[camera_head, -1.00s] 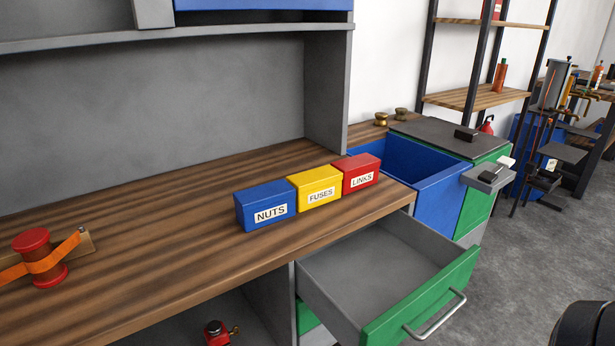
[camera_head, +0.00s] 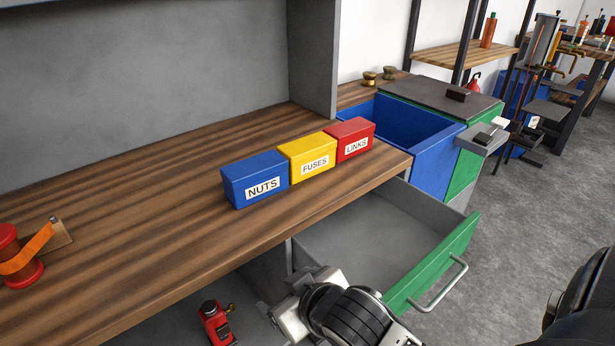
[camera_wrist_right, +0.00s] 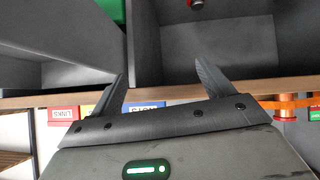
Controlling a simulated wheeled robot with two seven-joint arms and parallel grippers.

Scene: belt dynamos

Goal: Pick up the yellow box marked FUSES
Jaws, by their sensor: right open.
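The yellow box marked FUSES (camera_head: 309,156) stands upright on the wooden bench, between the blue NUTS box (camera_head: 256,180) and the red LINKS box (camera_head: 350,139). In the right wrist view the yellow box (camera_wrist_right: 87,110) is partly hidden behind a finger and the gripper body; the blue box (camera_wrist_right: 145,105) and red box (camera_wrist_right: 64,114) are beside it. My right gripper (camera_wrist_right: 165,82) is open, its fingers spread with nothing between them. In the head view it is low at the bottom centre, in front of the bench edge and apart from the boxes. My left gripper is out of view.
An open grey drawer with a green front (camera_head: 440,262) juts out below the bench, close to my right arm. A red spool (camera_head: 22,262) with an orange strap stands at left. A red object (camera_head: 215,322) sits below the bench. A blue bin (camera_head: 430,150) is beyond the boxes.

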